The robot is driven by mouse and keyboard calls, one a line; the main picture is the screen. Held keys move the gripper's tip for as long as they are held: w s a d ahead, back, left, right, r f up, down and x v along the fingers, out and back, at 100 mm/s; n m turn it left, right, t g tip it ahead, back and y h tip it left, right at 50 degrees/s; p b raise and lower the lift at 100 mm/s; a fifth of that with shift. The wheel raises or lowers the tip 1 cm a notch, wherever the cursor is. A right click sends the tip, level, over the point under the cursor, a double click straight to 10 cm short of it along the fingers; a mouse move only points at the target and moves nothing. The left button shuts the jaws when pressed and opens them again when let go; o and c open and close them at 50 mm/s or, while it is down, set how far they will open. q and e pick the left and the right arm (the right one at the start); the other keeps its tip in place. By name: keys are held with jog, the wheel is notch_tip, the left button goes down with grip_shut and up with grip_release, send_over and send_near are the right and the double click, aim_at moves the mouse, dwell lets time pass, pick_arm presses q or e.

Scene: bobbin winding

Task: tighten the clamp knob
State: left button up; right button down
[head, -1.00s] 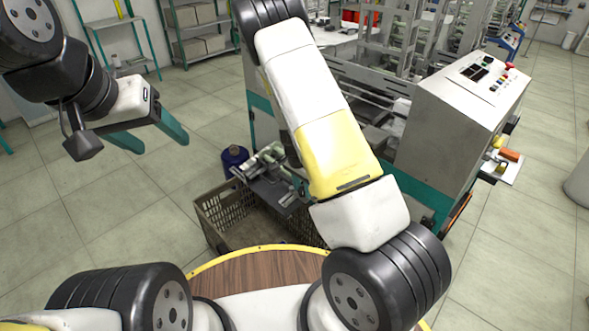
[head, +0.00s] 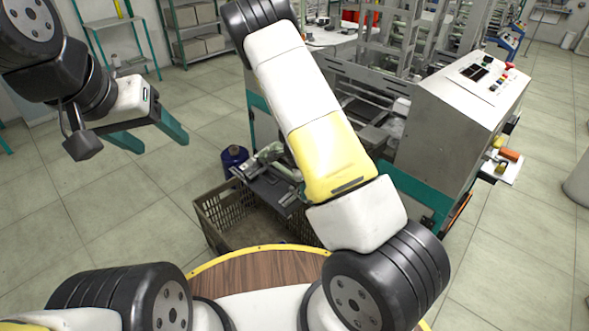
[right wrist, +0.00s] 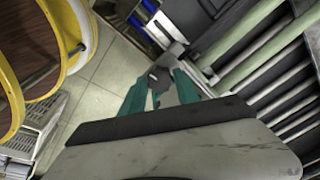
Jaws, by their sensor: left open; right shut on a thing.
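My left gripper (head: 156,136) is open and empty in the head view, its two teal fingers apart over the floor at the left. My right gripper (right wrist: 160,88) shows in the right wrist view, with its teal fingers closed around a small dark grey rounded piece, which looks like the clamp knob (right wrist: 158,74). A pale metal part (right wrist: 172,52) is just beyond the fingertips. How far the knob is turned I cannot tell. In the head view my right arm hides the right gripper and the knob.
The machine's grey cabinet (head: 452,125) stands to the right of my right arm. A dark metal fixture (head: 266,186) sits above a brown crate (head: 222,220), beside a blue spool (head: 234,158). Green-grey rollers (right wrist: 262,55) lie close on the right in the wrist view. Open floor is at the left.

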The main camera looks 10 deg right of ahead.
dwell(0.4)
jog(key=c, duration=0.9)
grip_release()
jog(key=shift+s+a+r, duration=0.1)
jog(key=shift+a+r, duration=0.05)
jog(key=shift+r, duration=1.15)
jog(key=shift+s+a+r, duration=0.15)
jog(key=shift+a+r, duration=0.05)
jog(key=shift+r, duration=1.1)
jog(key=shift+s+a+r, duration=0.1)
jog(key=shift+a+r, duration=0.05)
jog(key=shift+r, duration=1.15)
